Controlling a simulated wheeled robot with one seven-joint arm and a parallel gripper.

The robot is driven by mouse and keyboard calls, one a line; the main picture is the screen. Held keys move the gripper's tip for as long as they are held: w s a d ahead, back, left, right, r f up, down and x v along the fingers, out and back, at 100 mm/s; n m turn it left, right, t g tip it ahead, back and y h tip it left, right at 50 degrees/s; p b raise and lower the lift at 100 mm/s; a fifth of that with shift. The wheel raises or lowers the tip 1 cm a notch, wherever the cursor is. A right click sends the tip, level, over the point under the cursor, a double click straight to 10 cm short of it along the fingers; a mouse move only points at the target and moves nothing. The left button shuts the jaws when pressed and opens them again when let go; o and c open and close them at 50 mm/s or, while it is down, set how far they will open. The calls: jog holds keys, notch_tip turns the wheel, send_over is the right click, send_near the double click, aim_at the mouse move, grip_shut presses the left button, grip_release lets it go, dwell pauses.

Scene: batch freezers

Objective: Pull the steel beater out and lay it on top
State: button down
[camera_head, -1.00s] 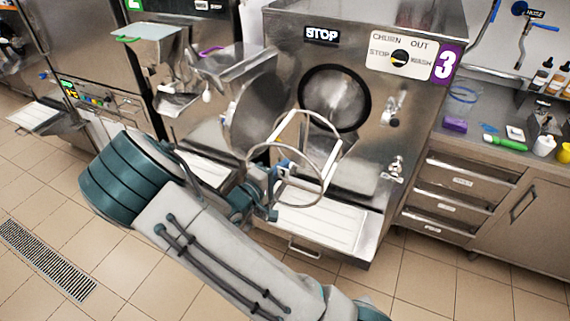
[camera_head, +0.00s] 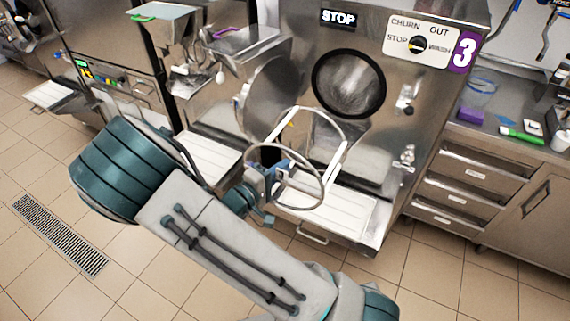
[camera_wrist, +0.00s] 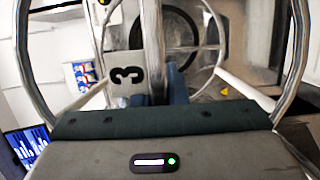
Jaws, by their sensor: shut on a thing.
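The steel beater (camera_head: 325,185) is a frame of metal rings joined by pale bars. My gripper (camera_head: 277,174) is shut on it and holds it in the air in front of machine 3 (camera_head: 375,120). In the wrist view the beater's rings and bars (camera_wrist: 152,45) spread around and ahead of my gripper (camera_wrist: 160,97). The round dark-rimmed opening (camera_head: 349,84) of machine 3 is uncovered, and the beater is outside it. The round steel door (camera_head: 268,100) stands swung open to the left. The machine's flat top (camera_head: 440,8) shows only at the picture's upper edge.
A white ribbed tray (camera_head: 350,218) sits below the opening. Steel taps (camera_head: 406,98) project from the machine's front right. A counter (camera_head: 500,145) with drawers and small items stands to the right. Another machine (camera_head: 215,85) stands to the left. The tiled floor in front is clear.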

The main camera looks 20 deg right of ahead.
aim_at(276, 180)
jog(key=shift+s+a, duration=2)
jog(key=shift+s, duration=0.2)
jog(key=shift+w, duration=0.1)
